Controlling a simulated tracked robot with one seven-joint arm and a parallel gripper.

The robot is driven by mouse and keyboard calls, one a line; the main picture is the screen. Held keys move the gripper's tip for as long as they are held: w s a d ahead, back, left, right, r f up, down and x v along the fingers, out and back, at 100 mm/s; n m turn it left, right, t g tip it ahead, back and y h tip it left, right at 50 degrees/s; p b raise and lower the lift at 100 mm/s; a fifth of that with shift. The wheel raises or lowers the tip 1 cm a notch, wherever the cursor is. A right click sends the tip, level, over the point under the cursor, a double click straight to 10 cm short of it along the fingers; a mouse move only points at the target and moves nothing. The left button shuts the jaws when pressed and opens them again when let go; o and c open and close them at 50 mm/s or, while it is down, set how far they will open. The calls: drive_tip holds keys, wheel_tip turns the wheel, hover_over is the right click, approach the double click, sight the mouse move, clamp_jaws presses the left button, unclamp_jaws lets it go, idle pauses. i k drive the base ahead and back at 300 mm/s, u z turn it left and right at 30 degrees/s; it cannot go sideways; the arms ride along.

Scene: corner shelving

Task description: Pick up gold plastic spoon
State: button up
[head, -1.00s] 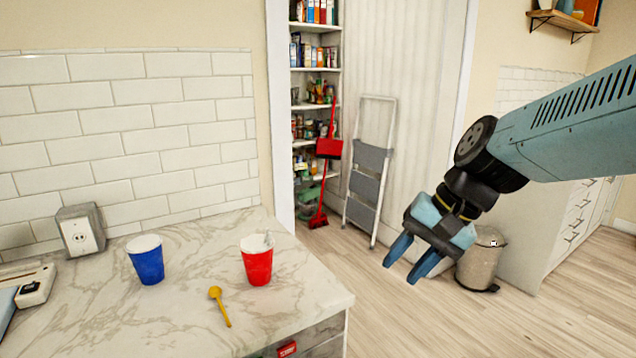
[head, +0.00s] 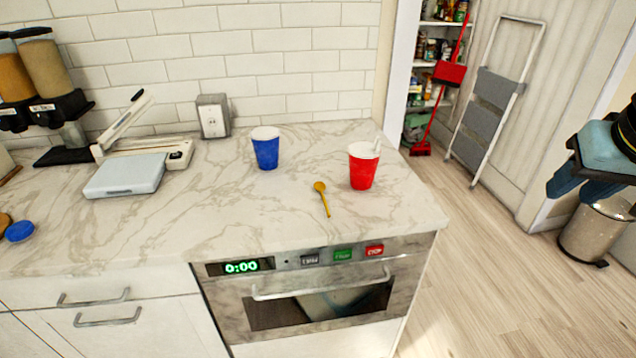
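The gold plastic spoon (head: 323,198) lies on the marble countertop (head: 230,215), near its right end. Its bowl points to the back and its handle points toward the front edge. A red cup (head: 363,170) stands just right of it, and a blue cup (head: 266,150) stands behind it to the left. My gripper (head: 575,188) is at the right edge of the view, over the floor and well away from the counter. Its blue fingers point down and to the left with nothing seen between them. How far apart they are is hard to tell from this angle.
A white utensil stands in the red cup. An oven (head: 300,290) sits below the counter. A step ladder (head: 490,100), red broom (head: 440,95) and bin (head: 592,232) stand at right.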

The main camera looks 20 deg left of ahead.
sight(320, 187)
drive_tip(key=u, duration=1.15)
